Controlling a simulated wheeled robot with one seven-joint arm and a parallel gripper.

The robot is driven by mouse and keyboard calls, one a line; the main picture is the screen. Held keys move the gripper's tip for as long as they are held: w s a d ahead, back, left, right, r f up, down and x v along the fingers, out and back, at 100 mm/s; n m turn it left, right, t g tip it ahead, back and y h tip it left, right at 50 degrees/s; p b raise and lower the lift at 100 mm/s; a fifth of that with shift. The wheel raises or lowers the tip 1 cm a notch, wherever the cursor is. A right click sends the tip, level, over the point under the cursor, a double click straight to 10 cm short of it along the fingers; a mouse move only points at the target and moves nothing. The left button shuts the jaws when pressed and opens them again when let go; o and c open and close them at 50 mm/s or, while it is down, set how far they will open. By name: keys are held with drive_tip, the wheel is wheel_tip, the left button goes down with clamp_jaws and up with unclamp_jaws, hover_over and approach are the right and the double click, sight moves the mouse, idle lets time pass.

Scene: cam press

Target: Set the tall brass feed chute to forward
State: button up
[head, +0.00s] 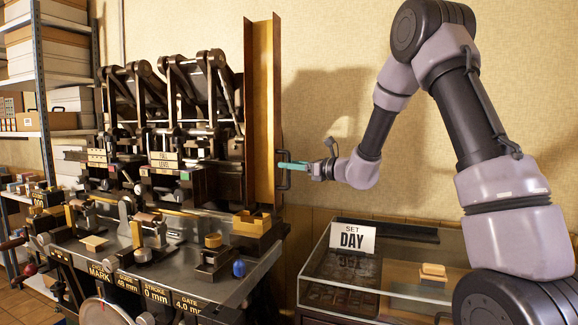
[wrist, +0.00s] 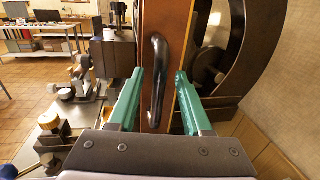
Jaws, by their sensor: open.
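The tall brass feed chute (head: 264,110) stands upright at the right end of the machine in the head view. A dark bar handle (head: 284,170) is on its right side, low down. In the wrist view, the chute's brown face (wrist: 181,35) fills the middle, with the curved black handle (wrist: 157,85) upright on it. My gripper (head: 285,165) is at the handle, its teal fingers pointing left. In the wrist view, my gripper (wrist: 159,72) is open, with one finger on each side of the handle. Gaps show between fingers and handle; exact depth is unclear.
The machine bench (head: 180,265) with several small fixtures lies left of the chute. A glass-topped case (head: 400,275) bearing a "SET DAY" card (head: 352,237) stands below my arm. A plain wall (head: 330,60) is behind. A large dark curved frame (wrist: 228,60) stands close right in the wrist view.

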drive_tip(key=shift+w+a, duration=0.25)
drive_tip(key=shift+a, duration=0.1)
clamp_jaws()
idle(1.2)
